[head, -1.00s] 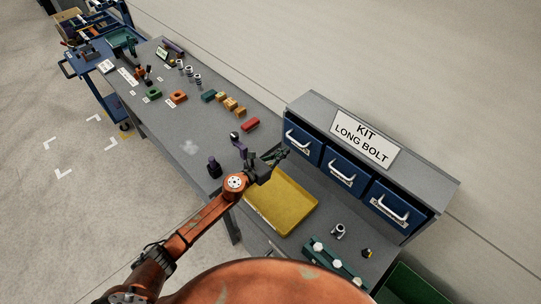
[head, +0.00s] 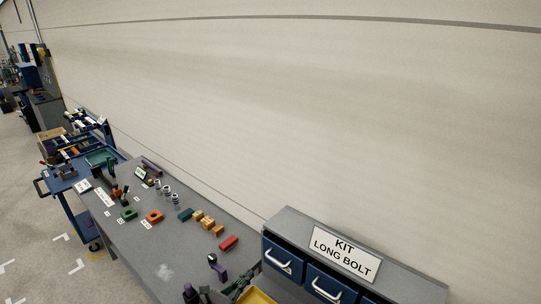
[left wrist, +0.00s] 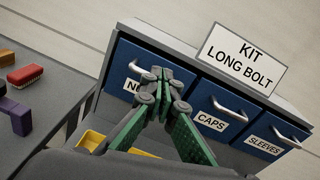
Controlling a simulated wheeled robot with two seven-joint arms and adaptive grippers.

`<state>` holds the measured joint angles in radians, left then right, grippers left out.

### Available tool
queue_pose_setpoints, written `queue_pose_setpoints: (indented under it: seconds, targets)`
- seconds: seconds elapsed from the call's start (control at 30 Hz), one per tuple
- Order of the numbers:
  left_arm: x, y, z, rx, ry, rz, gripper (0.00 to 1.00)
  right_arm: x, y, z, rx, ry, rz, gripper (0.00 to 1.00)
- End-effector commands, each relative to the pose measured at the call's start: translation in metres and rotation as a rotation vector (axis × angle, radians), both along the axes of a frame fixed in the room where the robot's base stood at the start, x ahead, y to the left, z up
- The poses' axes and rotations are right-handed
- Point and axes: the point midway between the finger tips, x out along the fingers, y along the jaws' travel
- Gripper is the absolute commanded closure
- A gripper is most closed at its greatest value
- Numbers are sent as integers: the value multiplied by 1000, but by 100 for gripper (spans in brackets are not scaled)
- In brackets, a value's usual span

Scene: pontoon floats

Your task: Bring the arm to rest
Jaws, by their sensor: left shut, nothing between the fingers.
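My left gripper (head: 246,281) shows at the bottom edge of the head view, beside the yellow tray (head: 258,297). Most of its arm is out of the picture. In the left wrist view its green-padded fingers (left wrist: 161,74) are closed together with nothing between them. They point at the blue drawers, in front of the left drawer and the one labelled CAPS (left wrist: 215,112). I cannot tell the exact gap to the drawer fronts. My right gripper is not in view.
The drawer unit (head: 400,284) with the KIT LONG BOLT sign (head: 344,252) stands on the grey bench (head: 133,237). A red brush-like block (head: 228,243), orange blocks and several small parts lie along the bench. A blue cart (head: 68,207) stands at the far end.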

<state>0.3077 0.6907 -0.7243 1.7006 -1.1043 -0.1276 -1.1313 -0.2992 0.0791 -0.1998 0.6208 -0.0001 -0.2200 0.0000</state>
Motion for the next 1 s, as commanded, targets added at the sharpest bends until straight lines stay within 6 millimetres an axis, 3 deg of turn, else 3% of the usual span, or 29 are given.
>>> queue_pose_setpoints:
  seconds: [0.07,0.17,0.2,0.3,0.37,0.5,0.7,1.0]
  targets:
    - [-5,21,11,-245,95,129,100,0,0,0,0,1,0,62]
    - [-17,79,12,-667,269,375,100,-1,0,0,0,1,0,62]
    - [-25,108,4,-837,341,483,100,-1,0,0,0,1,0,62]
    - [-56,167,-27,-1193,487,725,100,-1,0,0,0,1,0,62]
    - [-80,196,-50,-1378,560,862,100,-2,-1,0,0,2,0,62]
    - [-151,243,-104,-1756,699,1175,100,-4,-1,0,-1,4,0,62]
    - [-242,266,-153,-2094,796,1517,100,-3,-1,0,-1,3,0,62]
    - [-332,266,-182,-2348,839,1842,100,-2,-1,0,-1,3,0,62]
